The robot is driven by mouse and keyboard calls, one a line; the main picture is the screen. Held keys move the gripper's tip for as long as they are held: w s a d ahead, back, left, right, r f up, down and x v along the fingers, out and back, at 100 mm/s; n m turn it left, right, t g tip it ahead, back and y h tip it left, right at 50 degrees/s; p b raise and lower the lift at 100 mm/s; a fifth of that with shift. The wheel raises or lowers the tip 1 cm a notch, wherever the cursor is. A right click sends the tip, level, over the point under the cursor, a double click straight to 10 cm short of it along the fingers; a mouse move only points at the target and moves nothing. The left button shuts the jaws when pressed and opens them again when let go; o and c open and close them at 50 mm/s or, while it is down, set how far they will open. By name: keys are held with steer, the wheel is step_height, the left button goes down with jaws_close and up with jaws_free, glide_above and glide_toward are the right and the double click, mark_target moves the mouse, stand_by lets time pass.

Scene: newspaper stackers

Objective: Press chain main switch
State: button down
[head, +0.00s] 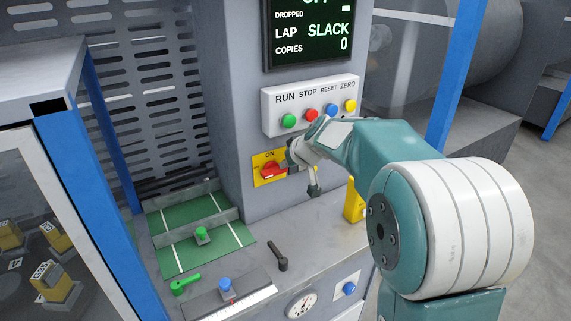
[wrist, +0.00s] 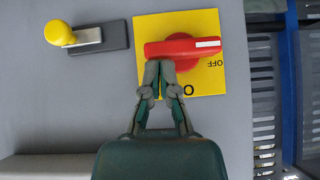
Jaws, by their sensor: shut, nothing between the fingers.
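The main switch is a red rotary handle (head: 270,169) on a yellow plate (head: 257,179) on the grey cabinet front. In the wrist view the red handle (wrist: 185,47) lies level, with its white-marked end beside the word OFF. The ON lettering on the yellow plate (wrist: 208,84) is partly hidden by a finger. My gripper (wrist: 160,66) is shut and empty. Its tips overlap the handle's lower edge in that view, near the unmarked end; I cannot tell whether they touch. In the head view my gripper (head: 288,158) is at the plate's right side.
A button box (head: 310,100) with green, red, blue and yellow buttons is just above my wrist. A dark screen (head: 318,32) is higher up. The wrist view shows a yellow knob (wrist: 60,33) beside the switch.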

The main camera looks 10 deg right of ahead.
mark_target(287, 171)
steer(key=shift+d+f+m+y, duration=0.2)
steer(key=shift+m+y, duration=0.1)
steer(key=shift+y, duration=0.2)
steer(key=m+y, duration=0.1)
steer(key=f+m+y, duration=0.1)
steer(key=y, duration=0.1)
steer(key=d+f+m+g+y, duration=0.1)
steer(key=y, duration=0.1)
steer(key=shift+w+f, duration=0.1)
steer(key=shift+w, duration=0.15)
steer(key=f+m+y, duration=0.1)
steer(key=y, duration=0.1)
steer(key=f+m+y, duration=0.1)
steer(key=m+y, duration=0.1)
steer(key=y, duration=0.1)
steer(key=shift+s+a+f+m, duration=0.1)
steer(key=shift+a+f+m, duration=0.1)
steer(key=shift+m, duration=0.1)
steer(key=shift+a+f, duration=0.15)
steer(key=shift+f, duration=0.05)
stand_by(0.5)
steer(key=shift+s, duration=0.1)
stand_by(0.3)
